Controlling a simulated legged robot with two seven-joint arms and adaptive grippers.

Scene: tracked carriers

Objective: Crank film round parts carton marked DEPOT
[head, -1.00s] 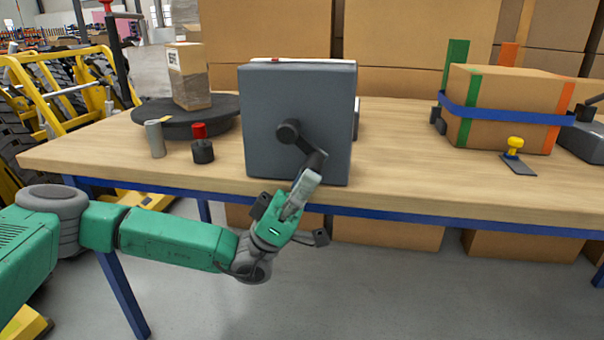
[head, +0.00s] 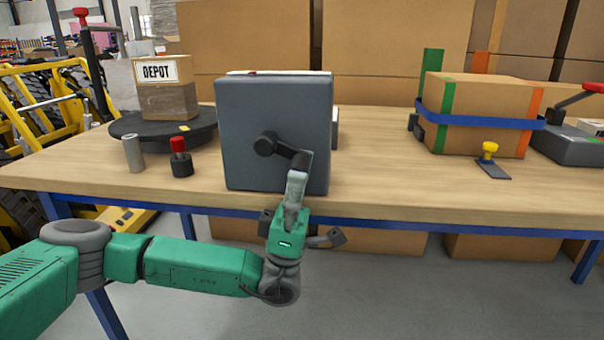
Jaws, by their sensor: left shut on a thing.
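The parts carton (head: 182,102) stands on the dark round turntable (head: 205,131) at the left of the bench. Its white DEPOT label (head: 156,72) faces me on the upper part. The lower part looks glossy, as if film is round it. A grey box (head: 272,115) stands at the bench's front edge with a crank (head: 267,145) on its near face. The crank arm points right and slightly down. My left gripper (head: 296,205) is shut on the crank's light grey handle (head: 298,184), in front of the box. My right gripper is out of view.
A grey cylinder (head: 134,154) and a red-topped black knob (head: 181,163) stand before the turntable. A strapped carton (head: 476,138), a yellow-knobbed plate (head: 492,168) and a red-handled grey device (head: 570,146) are at right. Bench (head: 390,185) between is clear.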

